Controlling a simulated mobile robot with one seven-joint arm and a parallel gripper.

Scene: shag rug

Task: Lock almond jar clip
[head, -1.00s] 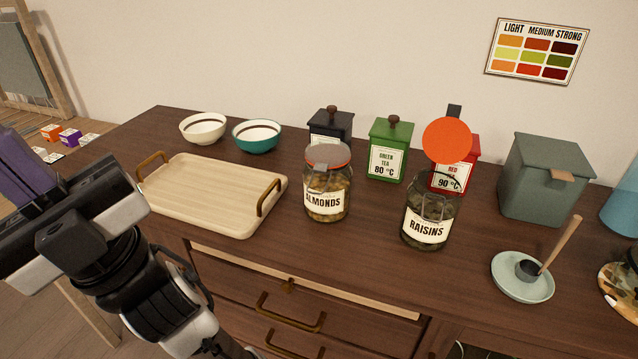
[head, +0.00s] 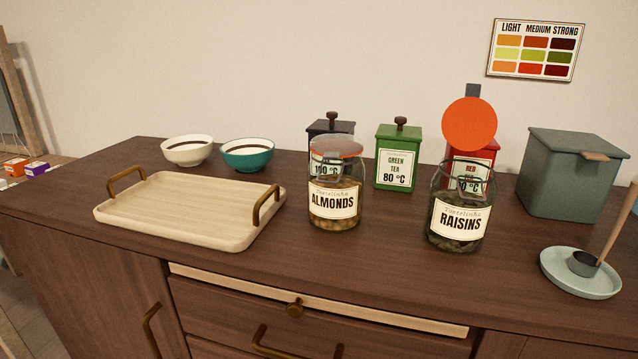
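The almond jar (head: 335,205) stands upright on the dark wood cabinet top, its label facing me. Its glass lid (head: 337,146) with an orange seal lies over the mouth. A metal clip hung at the front of this lid a second ago; now I cannot make out its position clearly. The raisin jar (head: 460,210) stands to its right with its orange-sealed lid (head: 469,124) swung up open. My gripper is not in the current head view.
A wooden tray (head: 120,222) with brass handles is left of the almond jar. Tea tins (head: 398,158) stand behind it, bowls (head: 247,154) at the back left. A grey-green box (head: 570,180) and a saucer (head: 581,287) are at right. The counter in front of the jars is clear.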

